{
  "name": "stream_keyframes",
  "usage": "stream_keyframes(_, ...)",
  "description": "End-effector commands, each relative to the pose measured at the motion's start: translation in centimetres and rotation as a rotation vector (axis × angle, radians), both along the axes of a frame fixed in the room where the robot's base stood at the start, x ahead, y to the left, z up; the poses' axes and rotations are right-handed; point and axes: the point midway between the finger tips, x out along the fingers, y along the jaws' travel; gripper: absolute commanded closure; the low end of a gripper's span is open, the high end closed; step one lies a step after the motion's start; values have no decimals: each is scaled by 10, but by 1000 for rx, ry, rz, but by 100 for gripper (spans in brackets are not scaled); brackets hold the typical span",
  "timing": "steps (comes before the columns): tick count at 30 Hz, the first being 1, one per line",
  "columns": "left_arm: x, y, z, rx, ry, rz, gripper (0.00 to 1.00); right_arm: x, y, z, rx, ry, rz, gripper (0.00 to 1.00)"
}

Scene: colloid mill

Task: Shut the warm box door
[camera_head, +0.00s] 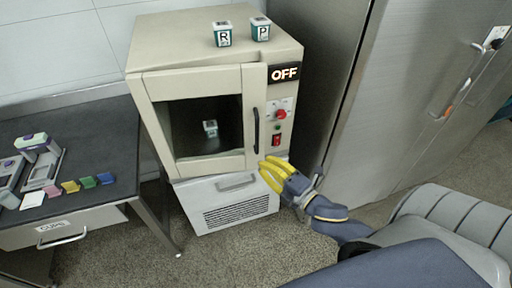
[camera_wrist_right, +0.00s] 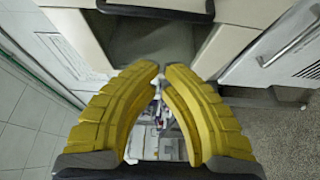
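The warm box (camera_head: 190,45) is a beige cabinet. Its windowed door (camera_head: 160,130) has a dark vertical handle (camera_head: 256,130) on its right side. The door looks shut or nearly shut; I cannot tell whether a narrow gap remains. A small white-and-teal container (camera_head: 210,128) shows through the window. My right gripper (camera_head: 264,167), with yellow fingers, is at the door's lower right corner, below the handle. In the right wrist view its fingertips (camera_wrist_right: 162,68) are slightly apart with nothing held between them. Contact with the door is unclear. My left gripper is out of view.
Two small containers (camera_head: 222,34) (camera_head: 260,29) stand on the box. Its panel has a lit OFF display (camera_head: 284,73) and a red knob (camera_head: 281,114). A white grilled unit (camera_head: 228,200) is underneath. A dark-topped table (camera_head: 95,150) is left; a tall metal cabinet (camera_head: 400,90) is right.

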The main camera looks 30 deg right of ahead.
Motion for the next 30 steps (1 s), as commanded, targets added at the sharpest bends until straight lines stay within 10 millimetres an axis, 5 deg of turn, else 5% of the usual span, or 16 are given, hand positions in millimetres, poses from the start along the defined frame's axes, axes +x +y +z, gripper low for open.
stream_keyframes(11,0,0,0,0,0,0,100,48,10,0,-1,-2,1,100)
stream_keyframes(15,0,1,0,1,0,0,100,62,0,-1,-3,-1,0,100)
stream_keyframes(30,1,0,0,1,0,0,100,80,-12,0,0,-1,1,100)
